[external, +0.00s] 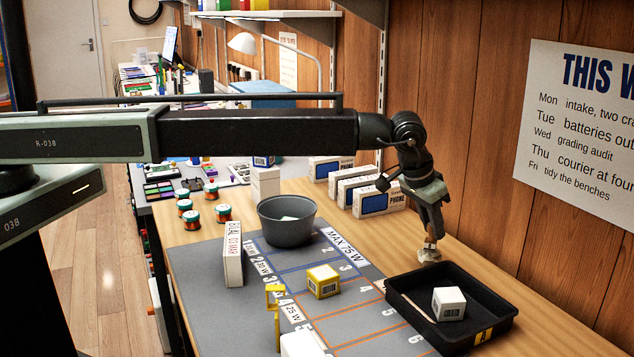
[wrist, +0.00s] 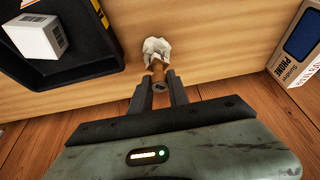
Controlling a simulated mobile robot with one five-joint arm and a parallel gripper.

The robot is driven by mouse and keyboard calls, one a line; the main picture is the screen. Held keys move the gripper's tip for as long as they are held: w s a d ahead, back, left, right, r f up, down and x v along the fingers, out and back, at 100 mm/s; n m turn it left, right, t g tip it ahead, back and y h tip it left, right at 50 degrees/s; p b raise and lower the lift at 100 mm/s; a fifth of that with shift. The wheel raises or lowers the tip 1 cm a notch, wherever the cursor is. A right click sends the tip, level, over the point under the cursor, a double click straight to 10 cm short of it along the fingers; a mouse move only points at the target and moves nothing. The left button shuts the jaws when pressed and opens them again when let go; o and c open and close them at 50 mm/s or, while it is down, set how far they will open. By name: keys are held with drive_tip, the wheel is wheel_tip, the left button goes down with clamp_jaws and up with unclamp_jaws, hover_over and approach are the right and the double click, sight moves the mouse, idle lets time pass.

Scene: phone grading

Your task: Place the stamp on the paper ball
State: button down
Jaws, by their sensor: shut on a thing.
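My gripper (external: 431,230) points down beside the black tray, and in the wrist view its fingers (wrist: 160,92) are shut on the stamp (wrist: 158,72), a small brown wooden-looking piece. The white crumpled paper ball (wrist: 157,47) lies just past the stamp's far end in the wrist view. In the external view the paper ball (external: 429,256) sits on the wooden bench right below my fingertips. The stamp is at or just above the ball; I cannot tell whether they touch. The fingers hide part of the stamp.
The black tray (external: 478,337) with a white box (external: 449,304) stands close beside the ball. Phone boxes (external: 380,199) stand along the wall. A grey bin (external: 287,228), a yellow box (external: 323,281) and a white carton (external: 233,255) are on the mat. Bare bench lies around the ball.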

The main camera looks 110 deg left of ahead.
drive_tip(key=shift+f, duration=0.1)
drive_tip(key=c, duration=1.3)
unclamp_jaws()
drive_tip(key=shift+o, duration=0.2)
drive_tip(key=p+v, duration=1.1)
drive_tip(key=v, duration=0.1)
